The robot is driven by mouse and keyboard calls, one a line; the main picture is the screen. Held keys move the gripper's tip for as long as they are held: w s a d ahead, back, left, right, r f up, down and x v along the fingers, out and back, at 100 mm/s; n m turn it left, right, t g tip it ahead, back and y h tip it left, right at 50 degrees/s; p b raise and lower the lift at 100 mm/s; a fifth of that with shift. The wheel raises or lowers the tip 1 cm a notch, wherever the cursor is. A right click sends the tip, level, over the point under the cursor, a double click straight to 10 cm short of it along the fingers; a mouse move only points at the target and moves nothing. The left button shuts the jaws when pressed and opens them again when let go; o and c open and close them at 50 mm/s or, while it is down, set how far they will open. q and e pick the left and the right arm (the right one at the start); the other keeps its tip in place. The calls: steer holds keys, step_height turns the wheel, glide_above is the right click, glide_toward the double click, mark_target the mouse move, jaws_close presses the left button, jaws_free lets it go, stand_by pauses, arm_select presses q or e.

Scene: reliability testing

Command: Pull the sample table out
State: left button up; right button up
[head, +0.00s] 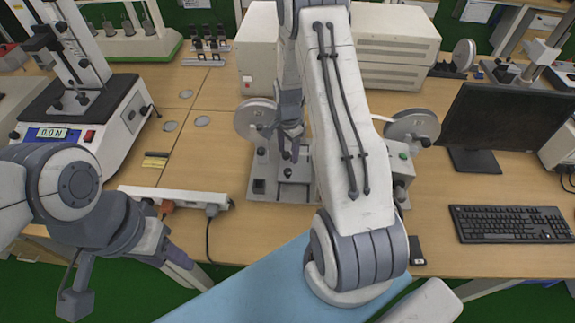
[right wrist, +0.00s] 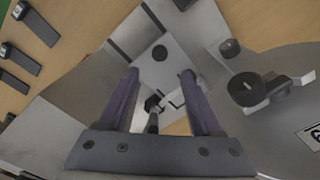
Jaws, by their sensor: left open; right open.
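The tester (head: 283,188) with round discs stands mid-bench, partly hidden by my right arm. I take its low grey metal platform to be the sample table, but its outline is unclear. My right gripper (head: 287,143) points down over this tester, left of my right arm. In the right wrist view its two fingers (right wrist: 162,103) are apart, with a black knob and a small metal part (right wrist: 175,103) showing between them. Contact cannot be told. My left gripper (head: 190,272) is low at the left, in front of the bench edge, open and away from the tester.
A power strip (head: 170,195) with plugs lies near the front edge. A force tester (head: 85,115) stands at the left. A monitor (head: 508,118) and keyboard (head: 510,223) are at the right. Pale boxes (head: 390,50) stand behind. The bench between power strip and tester is mostly clear.

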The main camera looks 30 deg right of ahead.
mark_target(288, 171)
step_height(288, 171, down, 9)
steer(key=shift+f+p, duration=0.1)
steer(key=shift+p, duration=1.05)
jaws_close()
stand_by(0.6)
